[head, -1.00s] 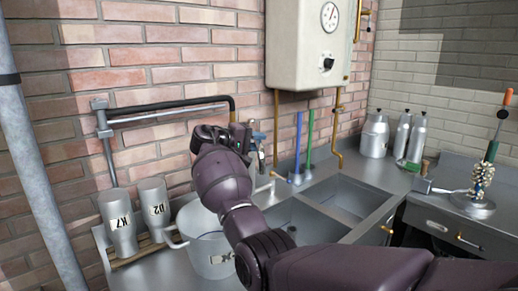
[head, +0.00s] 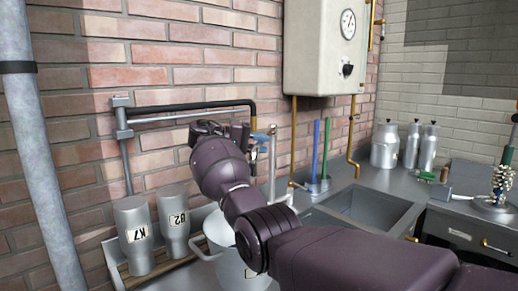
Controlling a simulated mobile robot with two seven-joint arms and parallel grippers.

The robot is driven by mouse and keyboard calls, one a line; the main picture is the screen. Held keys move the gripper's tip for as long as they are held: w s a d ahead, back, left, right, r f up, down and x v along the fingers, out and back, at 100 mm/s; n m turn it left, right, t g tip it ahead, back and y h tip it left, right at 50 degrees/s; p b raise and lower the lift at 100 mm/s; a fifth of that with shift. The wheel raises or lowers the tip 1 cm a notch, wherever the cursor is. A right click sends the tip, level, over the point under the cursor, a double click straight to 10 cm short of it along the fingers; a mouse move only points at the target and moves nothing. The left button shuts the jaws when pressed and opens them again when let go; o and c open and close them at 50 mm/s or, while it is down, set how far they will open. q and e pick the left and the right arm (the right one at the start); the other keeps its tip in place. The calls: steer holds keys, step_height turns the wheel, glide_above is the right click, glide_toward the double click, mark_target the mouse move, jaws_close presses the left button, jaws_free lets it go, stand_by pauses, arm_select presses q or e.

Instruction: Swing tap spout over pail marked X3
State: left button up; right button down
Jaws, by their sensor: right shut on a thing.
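The tap (head: 272,160), a grey upright with a blue handle, stands by the wall behind my right arm. My right gripper (head: 226,129) is at the left of the tap, above the pail. It is shut, and my wrist hides its fingertips; its place beside the tap fits a hold on the tap spout, which is itself mostly hidden. A grey metal pail (head: 220,262) stands below my forearm at the sink's left. My arm covers its right side, and its label is only partly visible. My left gripper is out of view.
Two upturned churns, K7 (head: 138,240) and B2 (head: 174,225), stand on a wooden rack left of the pail. A black pipe (head: 190,106) runs along the brick wall. A holder with blue and green rods stands behind the sink (head: 368,208).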

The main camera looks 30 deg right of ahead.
steer(key=shift+w+a+f, duration=0.15)
steer(key=shift+w, duration=0.05)
steer(key=shift+g, duration=0.3)
steer(key=shift+a, duration=0.1)
steer(key=c, duration=1)
jaws_free()
